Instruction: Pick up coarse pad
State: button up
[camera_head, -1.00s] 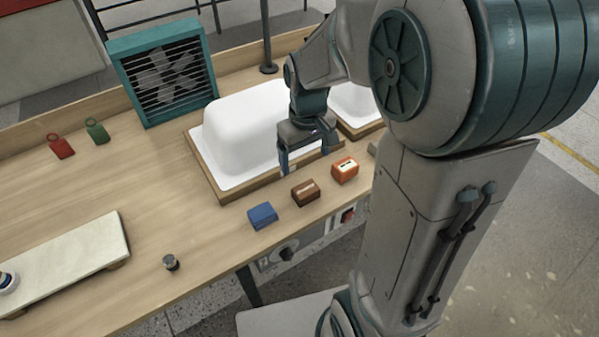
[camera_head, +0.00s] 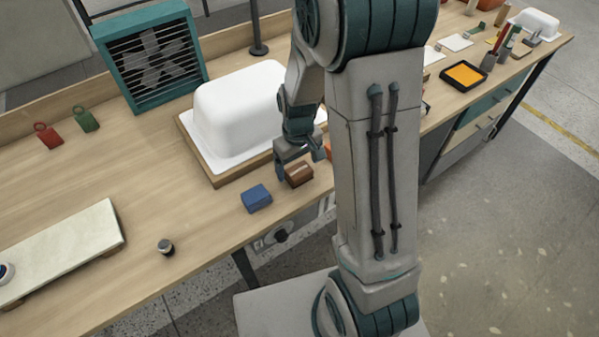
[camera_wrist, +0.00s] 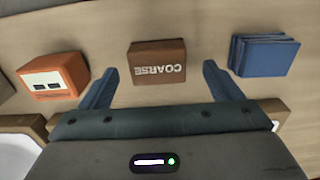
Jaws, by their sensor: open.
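The coarse pad is a brown block (camera_wrist: 157,61) with the word COARSE on its side, lying on the wooden bench. In the head view the brown block (camera_head: 299,174) sits near the bench's front edge. My gripper (camera_wrist: 162,80) is open and empty. In the wrist view the block lies beyond the fingertips, in line with the gap between them. In the head view my gripper (camera_head: 297,165) is just above and behind the block. I cannot tell whether it touches it.
A blue pad stack (camera_head: 257,198) lies left of the brown block. An orange block (camera_wrist: 53,78) lies on its other side, mostly hidden by my arm in the head view. A white tub shell (camera_head: 240,108) on a wooden board stands behind. A small dark knob (camera_head: 165,246) stands farther left.

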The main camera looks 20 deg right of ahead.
aim_at(299, 170)
jog(key=shift+w+d+f, duration=0.1)
jog(key=shift+d+f, duration=0.05)
jog(key=shift+f, duration=1.5)
jog(key=c, duration=1.1)
jog(key=shift+o, duration=0.2)
jog(key=shift+r, duration=0.1)
jog(key=shift+r, duration=0.45)
jog(key=r, duration=0.3)
jog(key=shift+s+d+r, duration=0.1)
jog(key=shift+s+r, duration=0.15)
jog(key=shift+r, duration=0.05)
jog(key=s+d+r, duration=0.3)
jog(key=s+r, duration=0.3)
jog(key=s, duration=0.4)
jog(key=shift+s+d+r+b, duration=0.15)
jog(key=shift+s+r+b, duration=0.05)
jog(key=shift+s+b, duration=0.2)
jog(key=shift+o, duration=0.5)
jog(key=shift+w, duration=0.1)
